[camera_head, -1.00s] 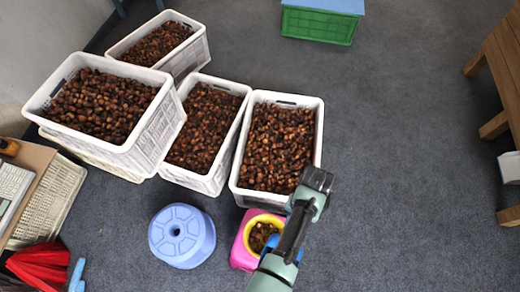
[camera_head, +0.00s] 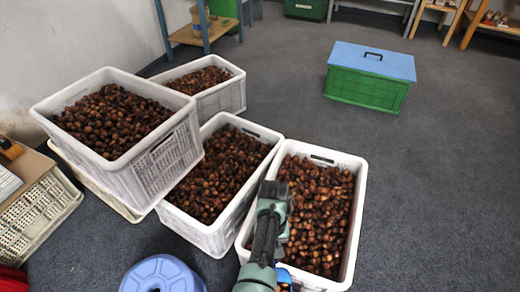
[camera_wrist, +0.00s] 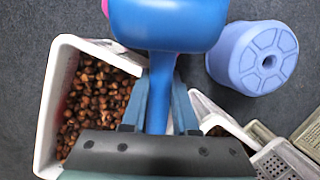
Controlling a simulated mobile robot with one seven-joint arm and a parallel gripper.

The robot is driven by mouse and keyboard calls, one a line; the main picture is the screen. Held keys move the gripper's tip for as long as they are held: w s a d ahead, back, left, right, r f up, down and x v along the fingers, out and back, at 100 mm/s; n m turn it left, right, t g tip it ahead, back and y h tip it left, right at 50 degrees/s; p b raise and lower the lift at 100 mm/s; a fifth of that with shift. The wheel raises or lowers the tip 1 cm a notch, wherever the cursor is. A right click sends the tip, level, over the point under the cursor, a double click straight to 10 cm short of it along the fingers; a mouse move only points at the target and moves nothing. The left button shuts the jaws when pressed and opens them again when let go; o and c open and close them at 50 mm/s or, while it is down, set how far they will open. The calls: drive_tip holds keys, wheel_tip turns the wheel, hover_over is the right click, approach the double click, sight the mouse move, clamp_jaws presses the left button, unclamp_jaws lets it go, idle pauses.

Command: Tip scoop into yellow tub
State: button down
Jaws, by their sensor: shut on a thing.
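My gripper (camera_wrist: 160,108) is shut on the handle of a blue scoop (camera_wrist: 168,22) in the wrist view. The scoop's wide end points to the top of that view, and its contents cannot be made out there. In the head view, my arm hides most of the gripper; a small blue part (camera_head: 285,273), likely the scoop, shows beside it at the bottom edge. The yellow tub is not visible in either current view. A small pink sliver, likely its pink stand (camera_wrist: 105,8), shows at the top of the wrist view.
A white crate of chestnuts (camera_head: 357,215) lies beside my arm, with a second crate (camera_head: 222,240) to its left and others behind. A blue stool (camera_head: 160,275) stands at the bottom. A green box with a blue lid (camera_head: 365,92) stands on clear floor.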

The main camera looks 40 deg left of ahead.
drive_tip(key=a+f+n+b, duration=0.1)
drive_tip(key=a+f+b, duration=0.2)
drive_tip(key=f+b, duration=0.1)
drive_tip(key=s+d+r+t+y+p, duration=0.1)
drive_tip(key=r+t+y+p, duration=0.1)
drive_tip(key=p, duration=0.2)
drive_tip(key=s+d+r+t+y+p, duration=0.2)
drive_tip(key=r+t+p, duration=0.1)
drive_tip(key=p, duration=0.2)
drive_tip(key=s+d+r+t+y+p, duration=0.1)
drive_tip(key=r+t+y+p, duration=0.1)
drive_tip(key=r+y+p, duration=0.1)
drive_tip(key=shift+s+d+r+p, duration=0.15)
drive_tip(key=shift+d+r+p, duration=0.1)
drive_tip(key=shift+p, duration=0.55)
drive_tip(key=shift+s+d+t+y+b, duration=0.3)
drive_tip(key=shift+t+b, duration=0.1)
drive_tip(key=shift+b, duration=0.15)
drive_tip(key=shift+s+d+r+t+y+b, duration=0.25)
drive_tip(key=shift+d+r+t+y+b, duration=0.1)
drive_tip(key=shift+b, duration=0.15)
drive_tip(key=shift+s+d+r+t+y+b, duration=0.3)
drive_tip(key=shift+r+b, duration=0.2)
drive_tip(key=shift+b, duration=0.35)
drive_tip(key=shift+s+d+r+n, duration=0.15)
drive_tip(key=shift+r+n, duration=0.15)
